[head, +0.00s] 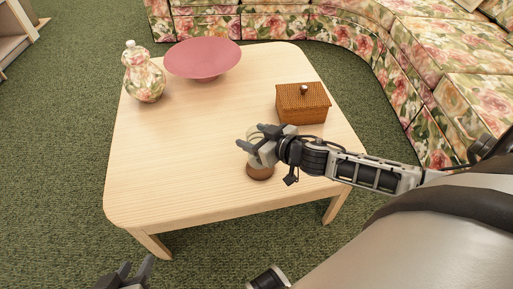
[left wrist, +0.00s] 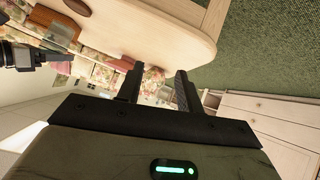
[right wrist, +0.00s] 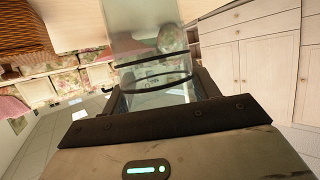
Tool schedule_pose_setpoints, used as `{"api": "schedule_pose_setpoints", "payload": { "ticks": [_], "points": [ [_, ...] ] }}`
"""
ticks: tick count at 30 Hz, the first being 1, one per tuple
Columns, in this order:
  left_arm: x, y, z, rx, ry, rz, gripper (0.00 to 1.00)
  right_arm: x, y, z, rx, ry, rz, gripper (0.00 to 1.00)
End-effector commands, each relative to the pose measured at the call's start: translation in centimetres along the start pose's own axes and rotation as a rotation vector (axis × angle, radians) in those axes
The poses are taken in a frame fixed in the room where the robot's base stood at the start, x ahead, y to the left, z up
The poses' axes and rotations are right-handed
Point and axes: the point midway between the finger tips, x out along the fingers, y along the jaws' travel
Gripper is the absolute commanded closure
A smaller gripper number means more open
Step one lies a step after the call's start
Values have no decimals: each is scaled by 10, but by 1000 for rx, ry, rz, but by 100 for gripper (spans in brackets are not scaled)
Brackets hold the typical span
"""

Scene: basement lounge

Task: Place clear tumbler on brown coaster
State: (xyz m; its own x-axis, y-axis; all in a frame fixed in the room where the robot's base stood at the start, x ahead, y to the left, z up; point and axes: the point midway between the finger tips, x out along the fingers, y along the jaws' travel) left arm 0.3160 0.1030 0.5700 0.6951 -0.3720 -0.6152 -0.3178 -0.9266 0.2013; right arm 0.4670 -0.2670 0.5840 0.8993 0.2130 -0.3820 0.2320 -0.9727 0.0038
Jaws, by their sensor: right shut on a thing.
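The clear tumbler (right wrist: 150,50) stands between the fingers of my right gripper (right wrist: 157,88) in the right wrist view. In the head view the right gripper (head: 250,147) is shut on it and hides most of it. The brown coaster (head: 260,173) lies on the table near its front right part, just below the gripper in the picture. Its upper side is partly covered by the gripper. I cannot tell how much gap there is between tumbler and coaster. My left gripper (head: 127,274) is open and empty, off the table's front left; its fingers are apart in the left wrist view (left wrist: 157,88).
The light wooden table (head: 190,150) also holds a brown wicker box (head: 302,107) with a lid knob, a pink bowl (head: 203,62) and a floral jar (head: 144,75). The table's left and front parts are clear. A floral sofa (head: 430,50) runs behind and right.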

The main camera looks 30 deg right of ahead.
Motion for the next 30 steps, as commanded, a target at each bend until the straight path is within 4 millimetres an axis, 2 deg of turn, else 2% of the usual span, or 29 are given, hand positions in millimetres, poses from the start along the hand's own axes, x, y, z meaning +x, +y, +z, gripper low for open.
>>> {"api": "schedule_pose_setpoints", "payload": {
  "ticks": [1,4,13,15,18,22,30],
  "points": [
    [7,-1,5,3,8,6,64,11,6,11,0,1,1,67],
    [3,3,-4,9,57,15,64,23,15,21,1,1,1,67],
    [2,7,-10,14,111,28,64,39,28,34,1,2,-1,67],
    [4,7,-9,14,133,33,64,43,26,47,2,-1,-1,67],
    [-3,13,-20,26,198,50,64,48,26,60,2,0,-2,67],
    [-6,15,-26,26,214,54,64,48,26,59,2,1,-2,67],
    [-4,14,-24,25,213,53,64,49,26,63,3,0,-2,67]
  ]
}}
